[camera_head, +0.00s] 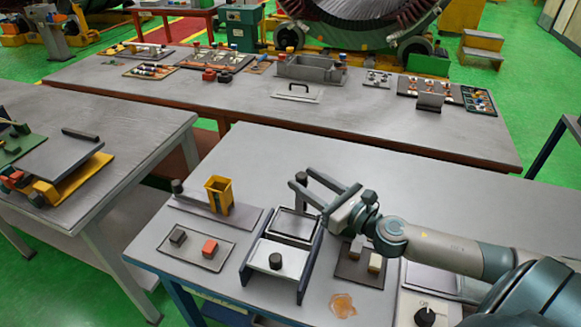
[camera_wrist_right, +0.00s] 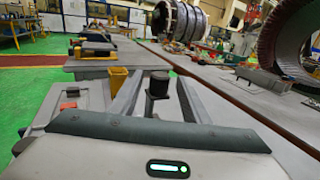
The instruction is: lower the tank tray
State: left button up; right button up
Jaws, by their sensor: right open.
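A small tank stand with dark side rails (camera_head: 310,262) is on the near table. A flat grey tray (camera_head: 294,223), which I take to be the tank tray, sits at its far end. A dark upright post with a round cap (camera_head: 300,177) stands just behind that tray. My right gripper (camera_head: 304,182) is open, with its fingers reaching left around this post. In the right wrist view the black cylinder (camera_wrist_right: 158,84) shows between the two open fingers (camera_wrist_right: 160,100). Whether they touch it I cannot tell. My left gripper is not in view.
A black knob (camera_head: 276,261) sits on the stand's near plate. A yellow cup (camera_head: 219,194) stands to the left, and a tray with two blocks (camera_head: 197,250) lies nearer. A dark tray (camera_head: 365,268) with blocks is under my right arm. The table's far right is clear.

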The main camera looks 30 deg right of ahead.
aim_at(297, 174)
jog(key=p+x, duration=0.1)
jog(key=x, duration=0.3)
jog(key=shift+w+a+r+p, duration=0.1)
jog(key=shift+w+p, duration=0.2)
jog(key=shift+p, duration=0.1)
jog(key=shift+w+a, duration=0.2)
jog(key=shift+w, duration=0.5)
grip_shut()
